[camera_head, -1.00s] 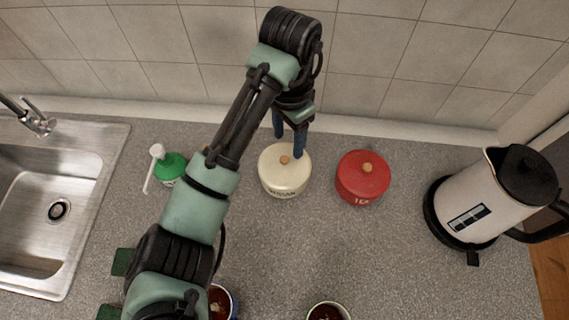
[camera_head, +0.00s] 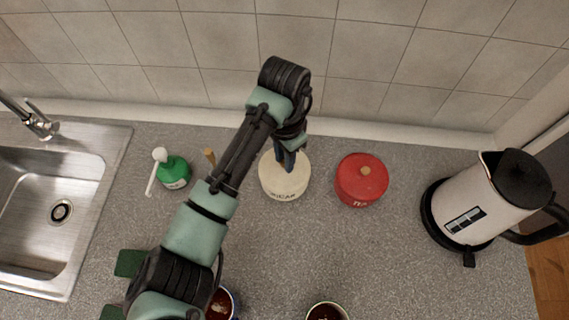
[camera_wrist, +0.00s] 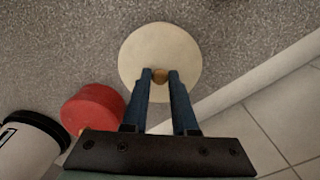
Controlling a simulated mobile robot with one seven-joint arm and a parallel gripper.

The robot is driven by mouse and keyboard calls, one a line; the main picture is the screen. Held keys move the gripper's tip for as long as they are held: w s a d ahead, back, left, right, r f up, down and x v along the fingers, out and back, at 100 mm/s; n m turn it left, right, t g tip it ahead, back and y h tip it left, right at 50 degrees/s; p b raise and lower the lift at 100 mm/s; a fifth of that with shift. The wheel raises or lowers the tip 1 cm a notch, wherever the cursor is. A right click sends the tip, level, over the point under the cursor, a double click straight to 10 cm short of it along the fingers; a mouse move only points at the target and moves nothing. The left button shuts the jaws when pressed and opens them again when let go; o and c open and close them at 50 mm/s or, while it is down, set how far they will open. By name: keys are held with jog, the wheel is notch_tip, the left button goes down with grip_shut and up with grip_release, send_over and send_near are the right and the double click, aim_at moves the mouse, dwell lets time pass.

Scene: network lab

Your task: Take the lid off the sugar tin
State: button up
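The cream sugar tin (camera_head: 283,186) stands upright on the counter with its lid (camera_wrist: 160,48) on; a small wooden knob (camera_wrist: 160,76) is at the lid's centre. Its dark lettering shows on the front in the head view. My gripper (camera_head: 288,160) points down over the lid. In the wrist view my gripper (camera_wrist: 161,74) has its two blue fingers apart, one on each side of the knob, with a slight gap showing. In the head view the fingers hide the knob.
A red tea tin (camera_head: 361,183) with a wooden knob stands close to the right. A kettle (camera_head: 478,205) is farther right. A green dispenser bottle (camera_head: 174,173) and a sink (camera_head: 60,240) are left. Two cups (camera_head: 326,311) stand at the front. The tiled wall (camera_head: 360,60) is behind.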

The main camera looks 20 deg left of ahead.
grip_shut()
